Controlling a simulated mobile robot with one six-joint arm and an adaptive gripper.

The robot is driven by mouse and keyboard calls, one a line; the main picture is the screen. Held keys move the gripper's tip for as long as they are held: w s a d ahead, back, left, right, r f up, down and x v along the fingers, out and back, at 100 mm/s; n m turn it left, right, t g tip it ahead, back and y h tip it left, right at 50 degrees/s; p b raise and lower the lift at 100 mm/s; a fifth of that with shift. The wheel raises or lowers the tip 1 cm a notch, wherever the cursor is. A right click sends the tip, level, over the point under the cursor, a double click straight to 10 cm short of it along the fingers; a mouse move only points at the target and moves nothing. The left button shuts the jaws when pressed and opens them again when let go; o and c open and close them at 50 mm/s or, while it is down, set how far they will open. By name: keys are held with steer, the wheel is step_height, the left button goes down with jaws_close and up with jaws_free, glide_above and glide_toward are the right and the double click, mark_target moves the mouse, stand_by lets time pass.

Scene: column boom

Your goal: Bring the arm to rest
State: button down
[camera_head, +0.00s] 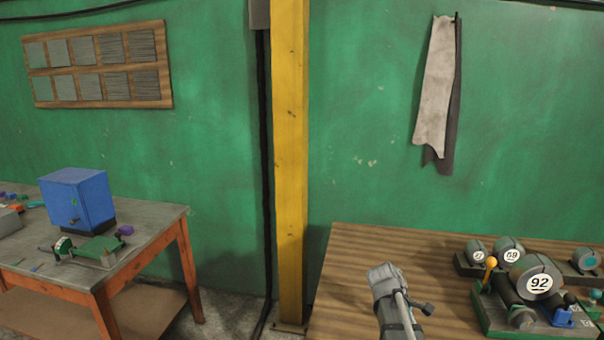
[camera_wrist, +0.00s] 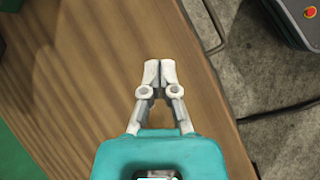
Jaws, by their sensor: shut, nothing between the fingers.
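My gripper (camera_wrist: 160,72) shows in the wrist view, with pale fingers on a teal body. Its fingertips are together and nothing is between them. Below it in that view is the bare brown wooden top of a table (camera_wrist: 90,60); the gap between fingers and wood is hard to judge. I cannot make out the gripper's fingers in the head view.
The wooden table (camera_head: 350,262) in the head view bears several numbered grey devices, including one marked 92 (camera_head: 539,282), at the right. A yellow post (camera_head: 291,150) stands left of it. Farther left, a workbench (camera_head: 160,222) holds a blue box (camera_head: 77,200). Concrete floor (camera_wrist: 235,85) lies beyond the table edge.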

steer(key=s+a+m+t+y+p, duration=0.1)
steer(key=s+a+m+y, duration=0.5)
steer(key=a, duration=0.8)
steer(key=s+m+p, duration=0.1)
steer(key=s+m, duration=0.2)
steer(key=s, duration=0.1)
steer(key=shift+s+f, duration=0.25)
